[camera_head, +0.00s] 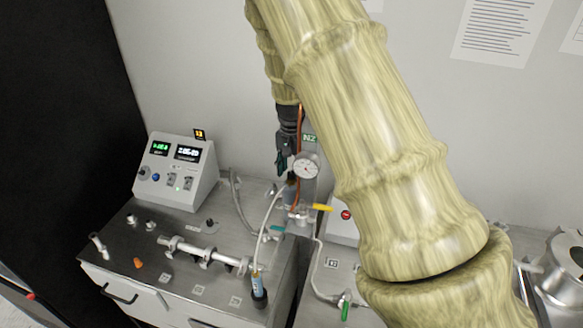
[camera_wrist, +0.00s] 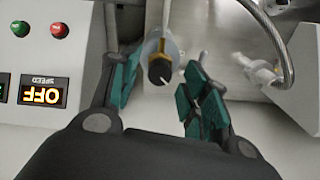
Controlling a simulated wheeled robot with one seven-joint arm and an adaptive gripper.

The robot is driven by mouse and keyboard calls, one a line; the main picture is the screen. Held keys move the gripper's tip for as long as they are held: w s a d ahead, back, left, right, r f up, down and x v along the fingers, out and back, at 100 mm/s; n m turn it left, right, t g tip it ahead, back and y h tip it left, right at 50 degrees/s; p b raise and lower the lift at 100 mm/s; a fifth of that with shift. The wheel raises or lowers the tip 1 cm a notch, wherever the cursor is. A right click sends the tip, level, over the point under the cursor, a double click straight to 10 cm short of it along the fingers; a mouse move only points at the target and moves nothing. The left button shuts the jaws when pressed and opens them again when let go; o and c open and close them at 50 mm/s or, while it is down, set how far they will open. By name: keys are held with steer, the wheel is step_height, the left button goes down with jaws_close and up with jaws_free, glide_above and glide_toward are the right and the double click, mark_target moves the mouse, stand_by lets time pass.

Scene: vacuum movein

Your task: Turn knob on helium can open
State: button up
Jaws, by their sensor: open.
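My gripper (camera_wrist: 162,72) points down with its two teal fingers spread apart. A black knob (camera_wrist: 160,73) with a pale pointer line shows between the fingers in the wrist view, with a gap on each side. It sits on the end of a pale round can (camera_wrist: 152,47) with a brass-coloured part; I take this for the helium can. In the head view my gripper (camera_head: 283,163) hangs beside a round pressure gauge (camera_head: 306,167). A dark knob-like part (camera_head: 291,180) shows just below it there, partly hidden. The can's label cannot be read.
A grey control box (camera_head: 178,170) with displays stands at the left. A steel pipe with clamps (camera_head: 203,251) lies on the bench. A panel with buttons and an OFF display (camera_wrist: 41,95) is left in the wrist view.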

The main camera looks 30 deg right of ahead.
steer(key=shift+f, duration=0.2)
jaws_close()
